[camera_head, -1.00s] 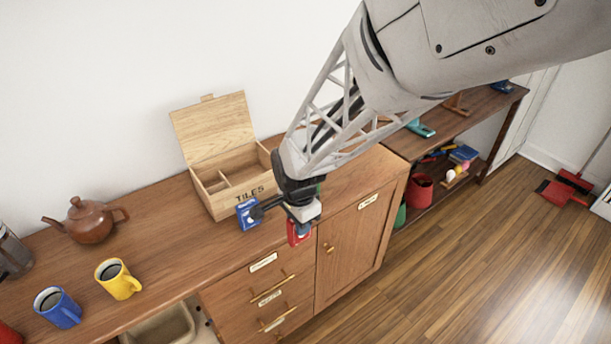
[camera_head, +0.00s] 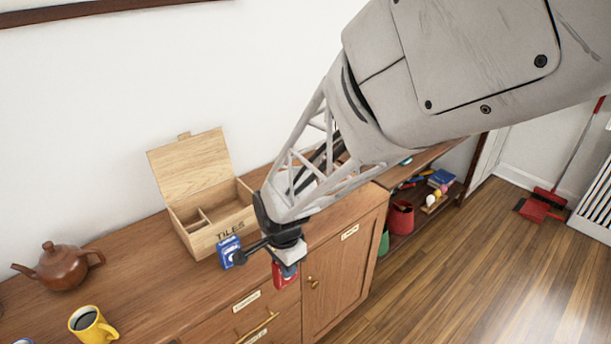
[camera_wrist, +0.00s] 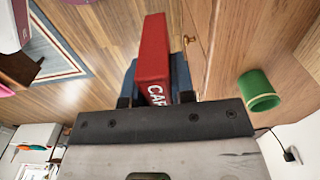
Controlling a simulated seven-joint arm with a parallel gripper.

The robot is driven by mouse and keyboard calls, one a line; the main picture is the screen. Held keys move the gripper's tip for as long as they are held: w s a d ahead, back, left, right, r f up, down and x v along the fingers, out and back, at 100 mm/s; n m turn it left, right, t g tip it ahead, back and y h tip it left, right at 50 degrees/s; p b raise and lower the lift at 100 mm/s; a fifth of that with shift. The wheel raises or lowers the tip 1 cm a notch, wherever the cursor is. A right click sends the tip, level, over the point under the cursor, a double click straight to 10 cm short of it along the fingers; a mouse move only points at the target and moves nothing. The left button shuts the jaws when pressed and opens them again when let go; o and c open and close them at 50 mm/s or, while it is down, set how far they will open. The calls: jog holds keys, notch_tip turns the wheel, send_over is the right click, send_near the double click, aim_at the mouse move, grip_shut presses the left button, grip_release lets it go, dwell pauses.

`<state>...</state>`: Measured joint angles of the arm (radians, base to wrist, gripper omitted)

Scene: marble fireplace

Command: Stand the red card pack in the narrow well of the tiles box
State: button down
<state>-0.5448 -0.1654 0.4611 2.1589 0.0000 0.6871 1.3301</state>
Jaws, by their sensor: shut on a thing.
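The red card pack (camera_wrist: 153,55) is between my fingers in the wrist view, with white letters on its side. In the head view the pack (camera_head: 284,277) hangs below my gripper (camera_head: 289,262), in front of the cabinet face. My gripper is shut on it. The wooden tiles box (camera_head: 219,238) stands on the cabinet top, left of my gripper, with its lid open. Dividers (camera_head: 203,216) split its inside into compartments; the narrow well is partly visible. A blue card pack (camera_head: 229,251) stands at the box's front, beside my gripper.
A brown teapot (camera_head: 62,267) and a yellow mug (camera_head: 90,325) stand on the cabinet top (camera_head: 150,272) to the left. The wall is close behind the box. A lower shelf at right holds a red bucket (camera_head: 401,219) and other items.

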jog(key=w+a+r, duration=0.3)
jog(key=w+a, duration=0.2)
jog(key=a, duration=0.4)
jog(key=w+a+r, duration=0.3)
jog(key=w+a, duration=0.3)
jog(key=a, duration=0.4)
jog(key=w+a+r, duration=0.3)
jog(key=w+a, duration=0.2)
jog(key=a, duration=0.5)
jog(key=shift+w+a+r, duration=0.2)
jog(key=shift+w+r, duration=0.05)
jog(key=shift+f, duration=0.2)
notch_tip(320, 180, down, 8)
jog(key=shift+f, duration=0.2)
jog(key=shift+f, duration=2.3)
dwell(1.8)
